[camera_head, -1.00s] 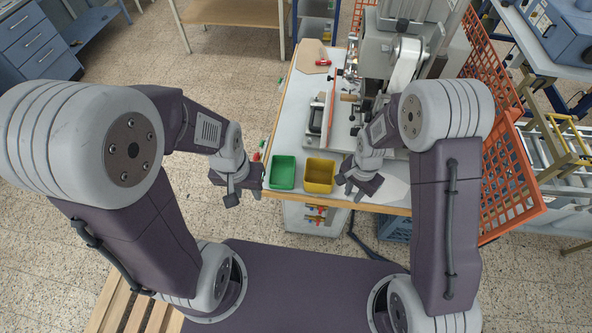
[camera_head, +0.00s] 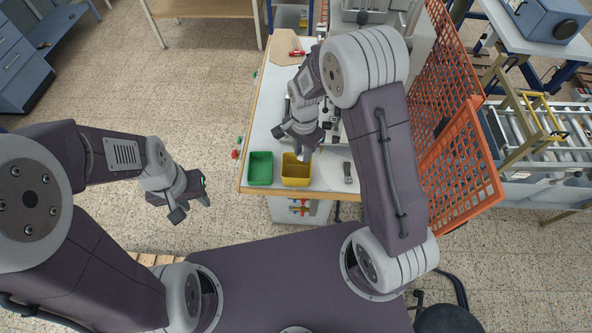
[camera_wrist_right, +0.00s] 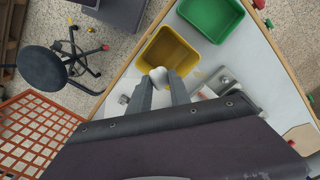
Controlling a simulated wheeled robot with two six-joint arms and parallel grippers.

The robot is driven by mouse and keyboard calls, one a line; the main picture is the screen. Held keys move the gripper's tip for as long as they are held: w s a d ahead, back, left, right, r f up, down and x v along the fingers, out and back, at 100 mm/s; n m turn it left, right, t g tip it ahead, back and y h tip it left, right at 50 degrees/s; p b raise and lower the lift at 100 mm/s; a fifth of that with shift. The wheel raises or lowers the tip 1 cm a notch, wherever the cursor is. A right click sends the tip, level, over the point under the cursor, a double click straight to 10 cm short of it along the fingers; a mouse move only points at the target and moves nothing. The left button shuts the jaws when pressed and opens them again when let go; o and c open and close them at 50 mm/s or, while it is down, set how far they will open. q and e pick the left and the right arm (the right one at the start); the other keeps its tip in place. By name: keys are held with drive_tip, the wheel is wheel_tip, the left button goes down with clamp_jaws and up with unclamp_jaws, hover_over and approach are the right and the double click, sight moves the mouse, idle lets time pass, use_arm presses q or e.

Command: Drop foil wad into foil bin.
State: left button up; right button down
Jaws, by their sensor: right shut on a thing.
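My right gripper (camera_wrist_right: 162,85) is shut on a small pale grey foil wad (camera_wrist_right: 158,74), which shows between its fingertips in the right wrist view. In the head view the right gripper (camera_head: 303,150) is at the far side of the yellow bin (camera_head: 296,182), above the table. The yellow bin also shows in the right wrist view (camera_wrist_right: 183,52), just beyond the wad. A green bin (camera_head: 260,169) stands to its left. The pictures do not show which one is the foil bin. My left gripper (camera_head: 192,207) is open and empty, off the table to the left.
The white table (camera_head: 258,122) has a wooden edge. A grey metal piece (camera_head: 348,172) lies right of the yellow bin. Orange mesh panels (camera_head: 462,160) stand along the right side. A machine stands at the back, partly hidden by my right arm.

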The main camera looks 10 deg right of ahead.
wheel_tip(320, 180, down, 6)
drive_tip(key=b, duration=0.4)
drive_tip(key=shift+r, duration=0.2)
drive_tip(key=c, duration=1.1)
unclamp_jaws()
drive_tip(key=shift+r, duration=0.1)
wheel_tip(320, 180, up, 9)
drive_tip(key=shift+b, duration=1.15)
